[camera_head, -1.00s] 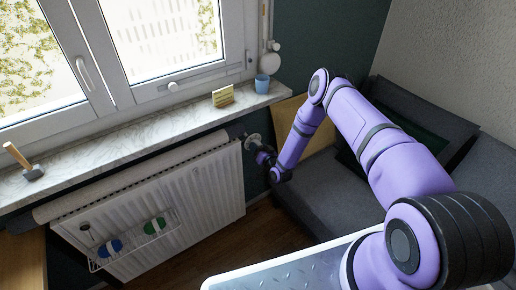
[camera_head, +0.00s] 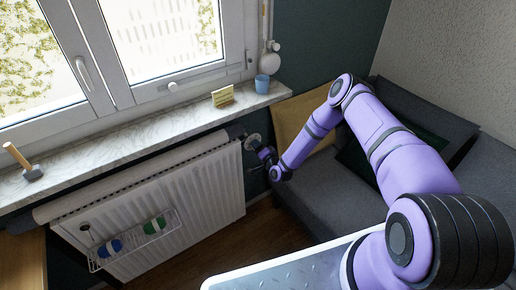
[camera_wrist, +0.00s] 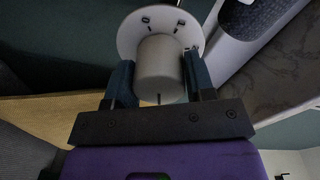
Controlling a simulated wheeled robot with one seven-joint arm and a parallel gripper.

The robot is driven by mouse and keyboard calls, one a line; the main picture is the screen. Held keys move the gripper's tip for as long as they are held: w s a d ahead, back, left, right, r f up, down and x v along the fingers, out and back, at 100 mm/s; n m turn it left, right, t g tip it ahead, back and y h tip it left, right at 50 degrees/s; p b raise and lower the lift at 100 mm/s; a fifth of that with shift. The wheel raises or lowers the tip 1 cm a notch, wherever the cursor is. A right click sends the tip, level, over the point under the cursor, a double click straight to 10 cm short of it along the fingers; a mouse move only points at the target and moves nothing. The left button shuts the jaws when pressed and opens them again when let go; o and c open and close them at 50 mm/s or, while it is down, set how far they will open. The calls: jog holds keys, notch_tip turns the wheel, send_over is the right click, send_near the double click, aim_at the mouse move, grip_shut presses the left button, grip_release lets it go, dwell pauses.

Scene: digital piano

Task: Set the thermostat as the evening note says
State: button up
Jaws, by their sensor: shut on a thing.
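The thermostat is a pale round knob (camera_wrist: 160,68) in front of a disc-shaped dial plate with dark marks (camera_wrist: 133,32). It sits at the right end of the radiator, where its pale dial plate (camera_head: 252,141) shows in the head view. My gripper (camera_wrist: 160,80) is shut on the knob, with one dark finger on each side. In the head view my gripper (camera_head: 257,149) largely hides the knob. The note (camera_head: 222,96) is a small yellowish card standing on the windowsill. Its writing is too small to read.
The white radiator (camera_head: 205,180) carries a wire rack (camera_head: 155,230) with blue and green items. A blue cup (camera_head: 262,84) and a mallet (camera_head: 32,173) stand on the marble sill (camera_head: 115,152). A grey sofa (camera_head: 318,195) is at the right.

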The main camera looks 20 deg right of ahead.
jog(key=shift+s+f, duration=0.1)
jog(key=shift+f, duration=0.05)
jog(key=o, duration=0.9)
jog(key=v, duration=1)
jog(key=shift+s, duration=0.35)
